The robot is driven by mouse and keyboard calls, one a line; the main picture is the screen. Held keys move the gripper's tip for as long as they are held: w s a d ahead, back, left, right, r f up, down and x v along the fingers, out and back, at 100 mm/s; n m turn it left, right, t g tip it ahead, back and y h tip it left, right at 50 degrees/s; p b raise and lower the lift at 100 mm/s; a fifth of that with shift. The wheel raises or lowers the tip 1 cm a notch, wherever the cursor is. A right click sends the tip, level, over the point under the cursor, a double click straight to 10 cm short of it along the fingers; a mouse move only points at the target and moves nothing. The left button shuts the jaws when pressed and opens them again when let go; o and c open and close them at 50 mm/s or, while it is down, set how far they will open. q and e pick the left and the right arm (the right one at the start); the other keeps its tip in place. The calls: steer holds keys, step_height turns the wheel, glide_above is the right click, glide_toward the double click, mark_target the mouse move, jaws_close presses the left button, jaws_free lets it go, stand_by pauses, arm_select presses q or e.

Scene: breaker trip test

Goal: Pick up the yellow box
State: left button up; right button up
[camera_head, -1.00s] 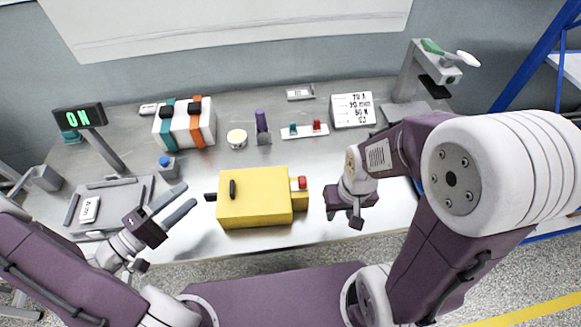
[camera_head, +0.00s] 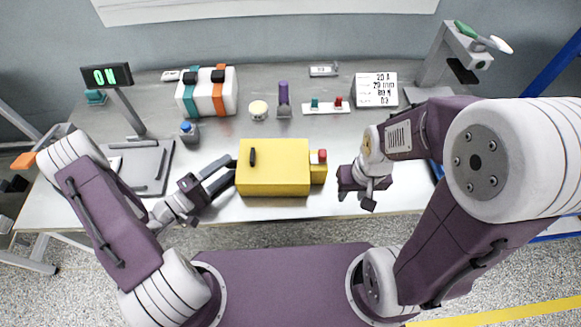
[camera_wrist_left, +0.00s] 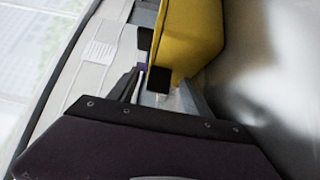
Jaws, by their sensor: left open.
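The yellow box (camera_head: 275,168) sits on the metal bench, with a black handle (camera_head: 252,157) on top and a red button (camera_head: 322,156) on its right end. My left gripper (camera_head: 228,172) is open at the box's left end, its fingers pointing at it. The black stub on that end is mostly hidden by the fingers in the head view. In the left wrist view, the yellow box (camera_wrist_left: 192,40) rises beyond the open fingers, and a black part (camera_wrist_left: 158,80) shows between them. Contact cannot be told. My right gripper (camera_head: 365,193) hangs right of the box, apart from it.
Behind the box stand a white case with teal and orange straps (camera_head: 207,93), a blue-topped button (camera_head: 188,132), a round tub (camera_head: 258,110), a purple-handled item (camera_head: 283,98) and a switch strip (camera_head: 326,107). An ON display (camera_head: 106,76) stands left, a lever press (camera_head: 450,60) right.

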arm_select(q)
steer(key=shift+w+d, duration=0.2)
steer(key=shift+d, duration=0.1)
steer(key=shift+a, duration=0.1)
arm_select(e)
steer(key=shift+r, duration=0.1)
arm_select(q)
jaws_close()
